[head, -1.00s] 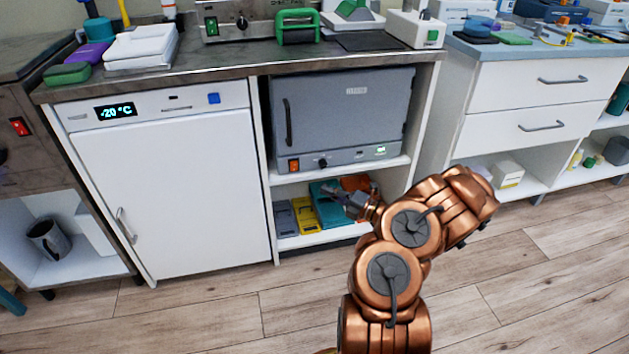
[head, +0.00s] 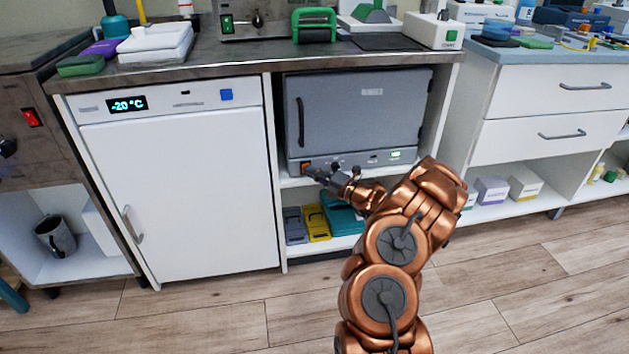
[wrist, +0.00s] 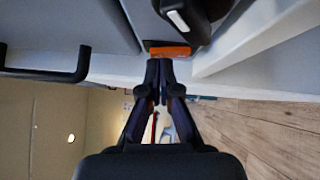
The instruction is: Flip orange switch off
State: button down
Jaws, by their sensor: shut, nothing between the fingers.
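The orange switch (head: 306,167) is at the lower left of the front panel of the grey oven-like box (head: 362,110). In the wrist view my gripper (wrist: 160,64) points at the switch's left part. The switch's rocker position cannot be made out.
The box stands in a shelf bay beside a white freezer (head: 180,195) with a -20 °C display. Below are yellow (head: 317,224) and teal (head: 343,215) items. A red switch (head: 32,117) is on the far-left unit. White drawers (head: 548,90) stand at right; the floor is clear.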

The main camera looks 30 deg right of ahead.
jog(key=shift+w+r, duration=0.1)
dwell(0.3)
jog(key=shift+w+r+p, duration=0.1)
jog(key=shift+r+p, duration=0.15)
jog(key=shift+p, duration=0.8)
jog(key=shift+f, duration=0.3)
jog(key=shift+r, duration=0.1)
jog(key=shift+s+r, duration=0.1)
jog(key=shift+s, duration=0.25)
jog(key=s+a+r+p+v, duration=0.1)
jog(key=p+v, duration=0.4)
jog(key=v, duration=0.7)
jog(key=shift+a+r, duration=0.5)
jog(key=shift+a, duration=0.05)
